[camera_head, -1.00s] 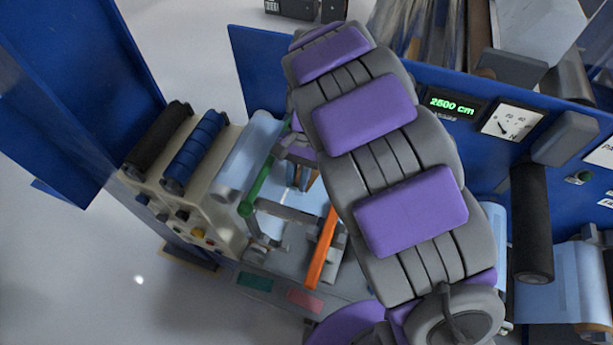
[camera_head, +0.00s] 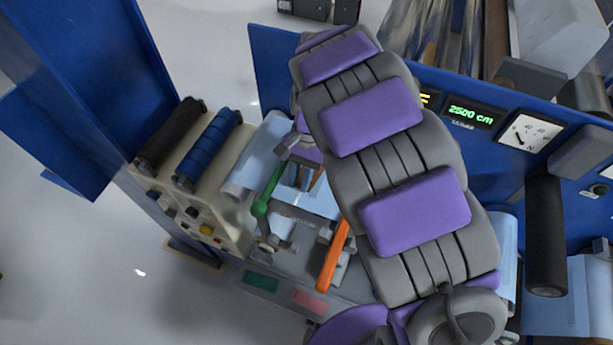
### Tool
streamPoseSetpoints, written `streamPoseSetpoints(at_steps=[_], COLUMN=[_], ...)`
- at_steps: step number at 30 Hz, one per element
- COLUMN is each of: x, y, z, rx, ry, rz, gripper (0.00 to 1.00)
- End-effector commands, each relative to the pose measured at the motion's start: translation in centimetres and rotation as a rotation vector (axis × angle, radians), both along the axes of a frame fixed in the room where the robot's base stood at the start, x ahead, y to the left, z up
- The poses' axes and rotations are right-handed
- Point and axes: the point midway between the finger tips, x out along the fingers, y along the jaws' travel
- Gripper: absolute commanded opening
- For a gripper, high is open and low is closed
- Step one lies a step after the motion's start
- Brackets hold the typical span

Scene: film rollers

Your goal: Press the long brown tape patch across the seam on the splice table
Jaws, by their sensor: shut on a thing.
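My gripper (camera_head: 304,178) hangs over the splice table (camera_head: 320,262), mostly hidden behind my own grey and purple arm. It is shut on a narrow brown strip, which looks like the tape patch (camera_head: 316,187); only a small part shows. Light blue film (camera_head: 323,203) lies on the table just under the gripper. A thin pale line on the film (camera_head: 299,197) may be the seam. I cannot tell whether the patch touches the film.
A green-handled lever (camera_head: 267,191) stands left of the gripper, an orange-handled lever (camera_head: 333,255) in front. Black (camera_head: 168,138) and blue (camera_head: 207,148) rollers are at left. A blue panel with a green display (camera_head: 470,114) and a black roller (camera_head: 544,235) are at right.

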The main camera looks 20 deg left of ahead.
Motion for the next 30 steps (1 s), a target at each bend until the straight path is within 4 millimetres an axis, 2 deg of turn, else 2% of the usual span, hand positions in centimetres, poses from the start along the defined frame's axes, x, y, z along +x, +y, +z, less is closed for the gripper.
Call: streamPoseSetpoints(at_steps=[8, 21, 30], x=[0.0, -0.1, 0.0], y=[-0.5, 1.3, 1.4], z=[0.2, -0.2, -0.3], rx=[0.009, 0.000, 0.004], ry=[0.000, 0.001, 0.001], rz=[-0.002, -0.001, -0.002], gripper=[0.00, 0.00, 0.00])
